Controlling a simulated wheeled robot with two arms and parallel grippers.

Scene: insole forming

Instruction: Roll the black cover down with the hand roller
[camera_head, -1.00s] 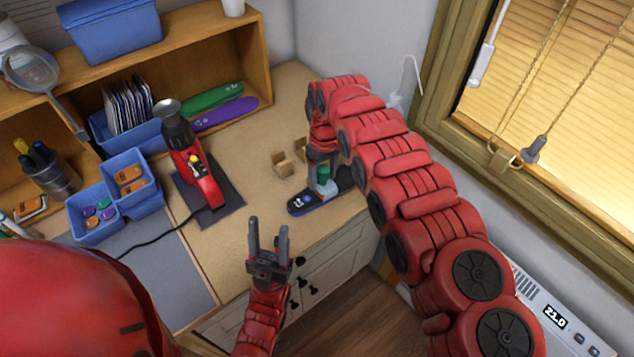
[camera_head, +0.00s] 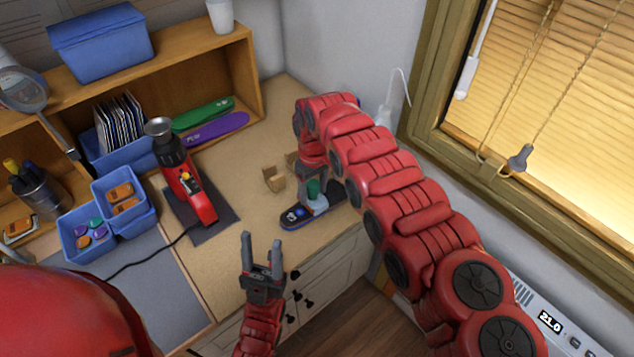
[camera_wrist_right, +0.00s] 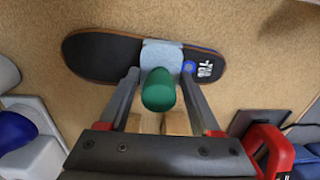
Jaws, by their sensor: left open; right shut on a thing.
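The black cover (camera_head: 293,217) lies on an insole near the front edge of the bench. In the right wrist view the black cover (camera_wrist_right: 100,55) runs lengthwise across the top, with a blue edge and white lettering at its right end. The hand roller has a green handle (camera_wrist_right: 158,92) and a pale blue head (camera_wrist_right: 160,53), which lies across the middle of the cover; whether it presses on it I cannot tell. My right gripper (camera_wrist_right: 160,78) is shut on the roller from above. My left gripper (camera_head: 262,249) is open and empty, in front of the bench edge.
Small wooden blocks (camera_head: 273,179) stand just behind the insole. A red press (camera_head: 185,190) on a dark mat and blue bins (camera_head: 125,205) are to the left. A wooden shelf (camera_head: 190,75) is at the back, and a window (camera_head: 560,100) at the right.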

